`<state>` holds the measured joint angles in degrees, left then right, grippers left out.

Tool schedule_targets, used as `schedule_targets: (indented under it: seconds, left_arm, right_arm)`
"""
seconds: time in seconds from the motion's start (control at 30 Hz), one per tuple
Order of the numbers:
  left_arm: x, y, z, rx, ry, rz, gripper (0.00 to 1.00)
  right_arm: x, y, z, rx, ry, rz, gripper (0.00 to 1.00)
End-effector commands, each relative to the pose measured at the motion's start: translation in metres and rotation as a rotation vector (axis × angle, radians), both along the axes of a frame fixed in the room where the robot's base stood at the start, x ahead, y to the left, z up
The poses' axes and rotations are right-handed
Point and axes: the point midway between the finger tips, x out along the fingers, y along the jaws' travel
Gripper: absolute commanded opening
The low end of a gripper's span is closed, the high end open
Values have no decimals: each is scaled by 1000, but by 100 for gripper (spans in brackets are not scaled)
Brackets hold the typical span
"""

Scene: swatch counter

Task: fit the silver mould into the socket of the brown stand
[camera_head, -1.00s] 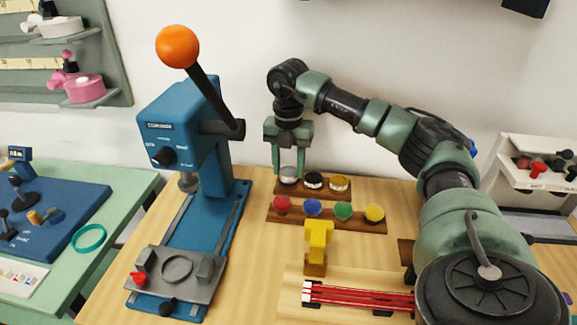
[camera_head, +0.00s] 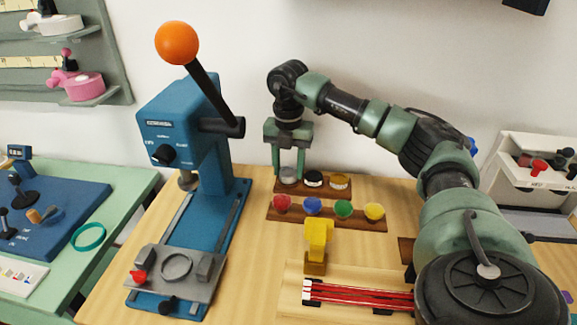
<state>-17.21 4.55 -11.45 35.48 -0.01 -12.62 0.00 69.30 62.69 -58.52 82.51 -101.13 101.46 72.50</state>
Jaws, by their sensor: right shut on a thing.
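The silver mould (camera_head: 289,175) is at the left end of the back brown stand (camera_head: 325,192), at the left socket. My right gripper (camera_head: 290,176) is shut on the mould, with one green finger on each side of it. The mould looks upright. Its lower edge is too small to tell whether it is fully seated, and the socket under it is hidden. A black mould (camera_head: 314,179) and a gold mould (camera_head: 339,181) stand to its right on the same stand. My left gripper is not in view.
A lower wooden rack (camera_head: 327,219) with red, blue, green and yellow pieces lies just in front. A yellow tool (camera_head: 317,245) stands nearer. The blue press (camera_head: 190,155) with its orange-knobbed lever is left. Bare wood lies between press and rack.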

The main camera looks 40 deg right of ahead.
Motion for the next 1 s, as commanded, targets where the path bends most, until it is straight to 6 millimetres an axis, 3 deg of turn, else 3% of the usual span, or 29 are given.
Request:
schedule_targets:
  seconds: [0.43, 0.47, 0.53, 1.0]
  left_arm:
    - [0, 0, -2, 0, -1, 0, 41]
    - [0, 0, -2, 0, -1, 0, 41]
    - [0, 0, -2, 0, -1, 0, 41]
    - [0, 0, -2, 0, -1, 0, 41]
  right_arm:
    - [0, 0, -5, 0, -2, 0, 0]
    - [0, 0, -5, 0, -2, 0, 49]
    - [0, 0, -5, 0, -2, 0, 68]
    - [-1, -1, -6, -2, 5, -2, 69]
